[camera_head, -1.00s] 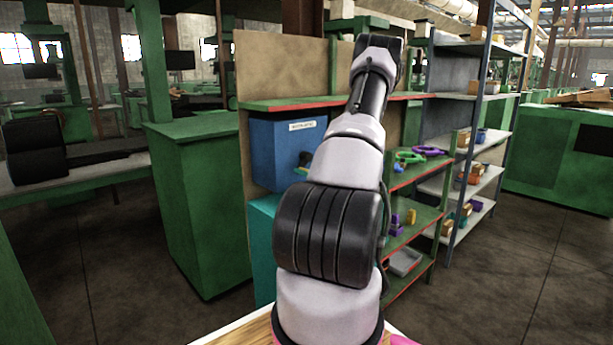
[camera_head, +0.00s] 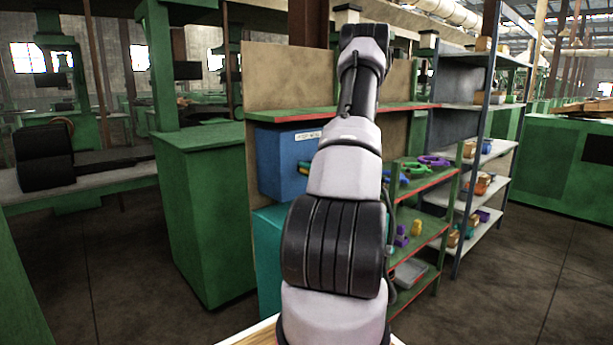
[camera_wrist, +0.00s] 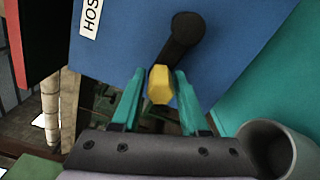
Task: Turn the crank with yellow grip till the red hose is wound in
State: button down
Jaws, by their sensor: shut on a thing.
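A blue box (camera_head: 284,165) with a white label stands on the shelf unit, partly behind my arm in the head view. In the wrist view its blue face (camera_wrist: 125,40) carries a black crank arm (camera_wrist: 181,36) with a yellow grip (camera_wrist: 160,85). The crank arm runs from a round hub at upper right down to the grip. My gripper (camera_wrist: 160,92) has green fingers on both sides of the yellow grip and is shut on it. No red hose can be made out in either view. My gripper is hidden behind my arm in the head view.
A grey cylinder (camera_wrist: 268,148) shows at the lower right of the wrist view. A teal box (camera_head: 268,250) sits below the blue box. Green shelves (camera_head: 425,230) with small coloured parts are to the right, and a green cabinet (camera_head: 205,205) is to the left.

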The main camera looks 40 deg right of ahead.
jog(key=shift+d+r+m, duration=0.25)
jog(key=shift+r+m, duration=0.35)
jog(key=shift+m, duration=0.1)
jog(key=c, duration=0.6)
grip_release()
jog(key=shift+o, duration=0.2)
jog(key=shift+f, duration=0.1)
jog(key=shift+s, duration=0.15)
jog(key=s, duration=1)
jog(key=shift+s+d, duration=0.2)
jog(key=shift+d, duration=0.2)
